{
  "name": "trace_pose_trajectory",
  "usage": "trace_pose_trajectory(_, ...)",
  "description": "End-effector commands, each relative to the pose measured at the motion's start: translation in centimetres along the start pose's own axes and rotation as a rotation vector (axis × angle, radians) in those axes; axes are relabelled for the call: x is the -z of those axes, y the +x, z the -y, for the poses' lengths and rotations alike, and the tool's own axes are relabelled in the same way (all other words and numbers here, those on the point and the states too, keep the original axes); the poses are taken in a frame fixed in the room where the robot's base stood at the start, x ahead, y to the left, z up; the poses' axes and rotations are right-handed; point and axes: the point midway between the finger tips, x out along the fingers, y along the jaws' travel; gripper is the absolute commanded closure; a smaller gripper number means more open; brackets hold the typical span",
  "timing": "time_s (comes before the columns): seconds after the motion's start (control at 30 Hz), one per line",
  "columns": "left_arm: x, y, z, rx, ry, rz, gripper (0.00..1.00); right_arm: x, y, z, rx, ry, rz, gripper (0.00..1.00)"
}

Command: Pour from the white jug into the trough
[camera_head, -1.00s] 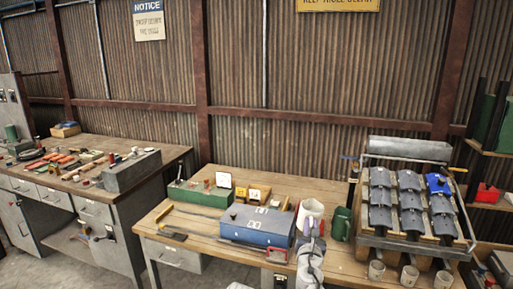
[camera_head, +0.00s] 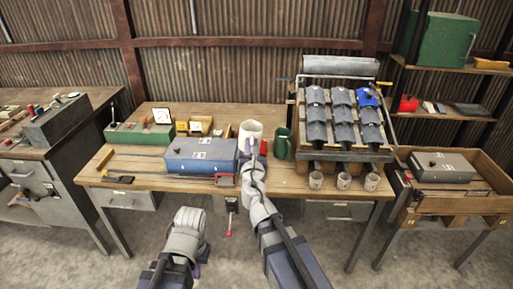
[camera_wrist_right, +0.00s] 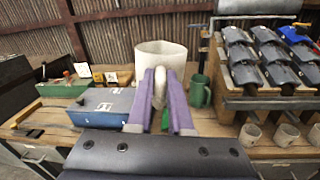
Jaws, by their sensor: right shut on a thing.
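The white jug (camera_head: 250,131) stands upright at the middle of the workbench, right of the blue toolbox. My right gripper (camera_head: 256,148) is shut on its handle; the wrist view shows the purple fingers (camera_wrist_right: 161,98) around the pale handle, in front of the white jug (camera_wrist_right: 172,62). Whether the jug's base touches the bench is hidden. A long grey rounded trough (camera_head: 335,65) lies across the top of the tile rack, right of and behind the jug. My left gripper (camera_head: 204,258) is low in front of the bench, and its fingertips are mostly hidden.
A green mug (camera_head: 282,144) stands close to the jug's right. The blue toolbox (camera_head: 200,156) is close on the left. The rack carries columns of grey curved tiles (camera_head: 315,113) and one blue tile (camera_head: 366,97). Several small cups (camera_head: 343,181) sit below its front edge.

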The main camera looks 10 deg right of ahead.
Motion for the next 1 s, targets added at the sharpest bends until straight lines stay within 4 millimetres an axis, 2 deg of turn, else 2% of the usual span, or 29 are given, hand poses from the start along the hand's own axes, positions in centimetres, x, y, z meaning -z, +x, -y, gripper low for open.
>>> trace_pose_trajectory(0.27, 0.2, 3.1, -0.3, 0.000, 0.000, 0.000, 1.00, 3.1, 0.0, 0.5, 0.000, 0.000, 0.000, 1.00)
trace_pose_trajectory(0.47, 0.4, 7.6, -0.7, 0.000, 0.000, 0.000, 1.00, 7.5, 0.0, 1.2, 0.000, 0.000, 0.000, 1.00)
trace_pose_trajectory(0.9, 1.1, 18.8, -1.8, 0.000, 0.001, 0.000, 1.00, 18.6, 0.0, 3.1, 0.000, 0.000, 0.000, 1.00)
trace_pose_trajectory(1.0, 1.2, 20.5, -2.0, 0.000, 0.001, 0.000, 1.00, 20.4, 0.0, 3.4, 0.000, 0.000, 0.000, 1.00)
